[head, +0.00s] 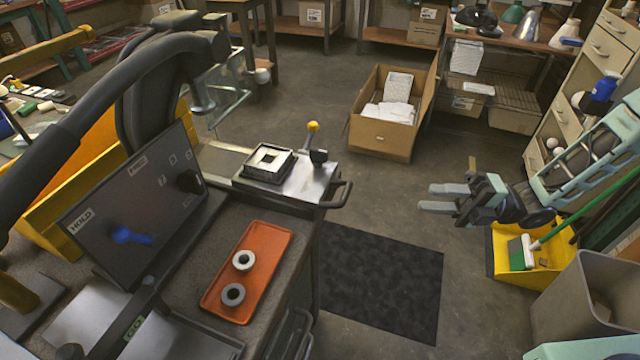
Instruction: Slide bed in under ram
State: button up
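The bed (312,184) is a flat metal plate with a square fixture (269,163) on it. It sits pulled out to the right on a pale metal track (220,158). A dark loop handle (342,194) is on its right end. A lever with a yellow knob (313,127) stands at its back edge. The press (160,85) is at the left, with a dark frame and a tilted control panel (135,200). I cannot make out the ram. My gripper (431,198) is open and empty, pointing left, well to the right of the handle.
An orange tray (273,245) with two grey rings lies on the counter in front of the bed. A black mat (385,282) covers the floor. An open cardboard box (384,140) stands behind. A yellow dustpan (545,250) and grey bin (585,290) are at the right.

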aim_at(347, 190)
jog(key=a+r+p, duration=0.1)
jog(key=a, duration=0.4)
jog(key=a+p, duration=0.1)
jog(key=a, duration=0.5)
jog(key=s+a+r+p, duration=0.1)
jog(key=a, duration=0.5)
jog(key=shift+r, duration=0.35)
jog(key=shift+c, duration=0.3)
